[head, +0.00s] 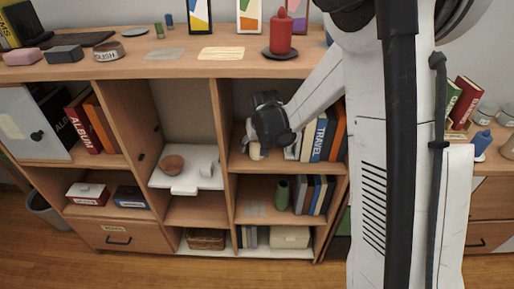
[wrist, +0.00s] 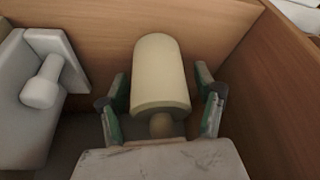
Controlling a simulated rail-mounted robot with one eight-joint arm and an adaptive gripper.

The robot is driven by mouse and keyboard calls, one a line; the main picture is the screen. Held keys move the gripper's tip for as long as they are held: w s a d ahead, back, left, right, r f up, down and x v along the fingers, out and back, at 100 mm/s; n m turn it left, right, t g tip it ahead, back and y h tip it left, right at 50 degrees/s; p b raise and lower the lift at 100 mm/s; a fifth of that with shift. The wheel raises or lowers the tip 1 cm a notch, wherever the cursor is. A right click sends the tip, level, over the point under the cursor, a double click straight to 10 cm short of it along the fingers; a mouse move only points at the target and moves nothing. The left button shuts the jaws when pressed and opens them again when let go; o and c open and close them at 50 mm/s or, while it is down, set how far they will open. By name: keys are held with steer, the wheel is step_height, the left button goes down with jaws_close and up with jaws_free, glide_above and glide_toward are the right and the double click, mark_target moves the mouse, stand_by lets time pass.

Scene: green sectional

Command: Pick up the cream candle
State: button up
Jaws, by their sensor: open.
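The cream candle (wrist: 160,72), a pale rounded cylinder, is between the two fingers of my gripper (wrist: 163,96) in the wrist view. The fingers are open, one on each side, with a narrow gap visible at each side. In the head view, my gripper (head: 259,146) reaches into the upper right-hand shelf compartment. A small cream patch (head: 255,153) shows under it, probably the candle, mostly hidden by my wrist.
A pale block with a knob (wrist: 45,90) stands left of the candle. Wooden walls (wrist: 220,35) close in behind and to the right. In the head view, books (head: 318,138) stand right of my gripper, and a divider (head: 219,120) is on its left. A red candle (head: 281,36) stands on top.

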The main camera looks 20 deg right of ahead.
steer(key=shift+f, duration=0.1)
steer(key=c, duration=1.5)
